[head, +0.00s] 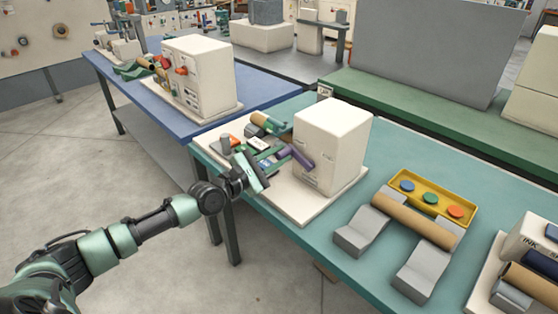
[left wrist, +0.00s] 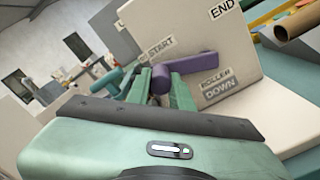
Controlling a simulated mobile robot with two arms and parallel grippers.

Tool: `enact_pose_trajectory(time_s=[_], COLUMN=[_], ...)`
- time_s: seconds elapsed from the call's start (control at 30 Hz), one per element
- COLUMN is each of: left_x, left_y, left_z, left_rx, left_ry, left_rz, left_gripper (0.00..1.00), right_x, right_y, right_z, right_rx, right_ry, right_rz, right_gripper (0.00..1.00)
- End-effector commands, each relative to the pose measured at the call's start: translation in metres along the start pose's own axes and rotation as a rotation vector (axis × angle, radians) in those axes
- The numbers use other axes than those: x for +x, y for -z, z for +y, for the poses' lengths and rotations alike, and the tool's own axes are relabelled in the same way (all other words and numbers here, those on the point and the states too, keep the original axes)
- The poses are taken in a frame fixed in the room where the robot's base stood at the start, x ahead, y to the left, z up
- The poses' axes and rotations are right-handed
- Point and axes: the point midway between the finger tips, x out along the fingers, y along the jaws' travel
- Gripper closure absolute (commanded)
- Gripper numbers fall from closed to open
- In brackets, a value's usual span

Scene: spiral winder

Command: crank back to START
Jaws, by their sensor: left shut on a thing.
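The winder is a cream box (head: 333,140) on a pale base on the teal table. Its purple crank (head: 296,157) sticks out from the face toward my left gripper (head: 262,165). In the left wrist view, the purple crank (left wrist: 195,64) runs right from the gripper, and my green fingers (left wrist: 161,88) are shut around its handle end. The START label (left wrist: 158,47) is above the fingers, the END label (left wrist: 222,10) is at the upper right, and the ROLLER DOWN label (left wrist: 217,84) is right of them. The fingers partly hide the handle. My right gripper is not in view.
A yellow tray (head: 463,203) with coloured discs, a brown tube (head: 415,220) on grey cradles (head: 362,230) and an ink machine (head: 530,240) stand to the right. A similar cream machine (head: 190,75) stands on the blue table behind. Open floor lies at left.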

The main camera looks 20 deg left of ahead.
Motion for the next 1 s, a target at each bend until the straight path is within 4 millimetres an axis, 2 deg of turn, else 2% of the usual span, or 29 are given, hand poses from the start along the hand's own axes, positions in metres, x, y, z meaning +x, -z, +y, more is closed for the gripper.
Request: enact_pose_trajectory(time_s=[0.47,0.5,0.57,0.87,1.0], left_x=[-0.0003,-0.0003,-0.0003,-0.0005,-0.0096], left_y=[0.0020,0.0020,0.0019,0.0014,0.0029], left_z=[-0.0009,-0.0009,-0.0009,-0.0006,-0.0009], left_rx=[-0.014,-0.014,-0.013,-0.013,-0.013], left_ry=[0.002,0.002,0.002,0.001,0.001], left_rz=[0.003,0.003,0.003,0.001,0.004], left_gripper=[1.00,0.73,0.56,0.56,0.56], right_x=[0.0023,0.0023,0.0023,0.0023,0.0021], right_y=[-0.0009,-0.0009,-0.0009,-0.0009,-0.0009], right_z=[0.0029,0.0029,0.0029,0.0028,0.0028], right_rx=[-0.001,-0.001,-0.001,-0.001,-0.001], right_ry=[-0.003,-0.003,-0.003,-0.003,-0.003], right_rz=[-0.001,-0.001,-0.001,-0.001,-0.001], right_gripper=[0.56,0.56,0.56,0.56,0.56])
